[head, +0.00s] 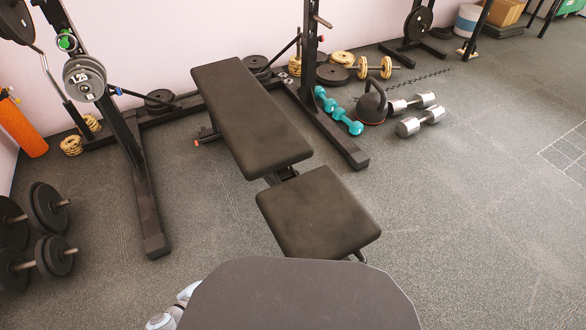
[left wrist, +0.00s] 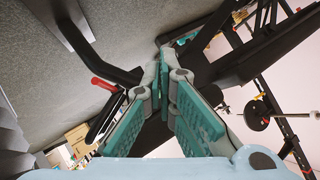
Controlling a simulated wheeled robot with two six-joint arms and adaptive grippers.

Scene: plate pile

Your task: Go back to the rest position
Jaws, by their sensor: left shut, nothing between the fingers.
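My left gripper (left wrist: 165,62) shows in the left wrist view with its teal-padded fingers together at the tips and nothing between them. Behind it are dark frame parts and a red grip (left wrist: 106,85); how near they are, I cannot tell. In the head view only a small pale piece of my left arm shows at the bottom edge, and neither gripper is seen there. My right gripper is in neither view.
A black padded bench (head: 250,115) with a separate seat (head: 318,212) stands ahead. A rack upright (head: 135,165) is left of it. Dark dumbbells (head: 52,208) lie at left, a kettlebell (head: 372,104) and silver dumbbells (head: 420,121) at right. The right floor is clear.

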